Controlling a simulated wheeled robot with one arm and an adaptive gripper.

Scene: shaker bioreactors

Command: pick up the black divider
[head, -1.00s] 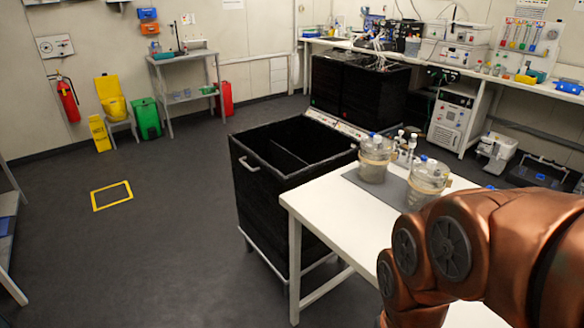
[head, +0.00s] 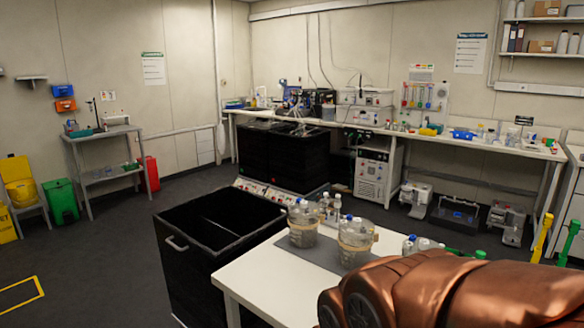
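A black open-topped bin (head: 185,270) with a grey handle stands at the left end of the white table. A thin black divider (head: 222,209) seems to run across inside it. It is dark against the bin's dark walls, and its lower part is hidden. My copper-coloured arm fills the lower right of the head view, over the table. My gripper is outside the picture, so I cannot see whether it holds anything.
The white table (head: 252,279) carries two glass vessels, the left one (head: 303,224) and the right one (head: 355,241), on a grey mat, with small bottles beside them. More black bins (head: 300,163) stand behind. The floor (head: 95,265) left of the bin is open.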

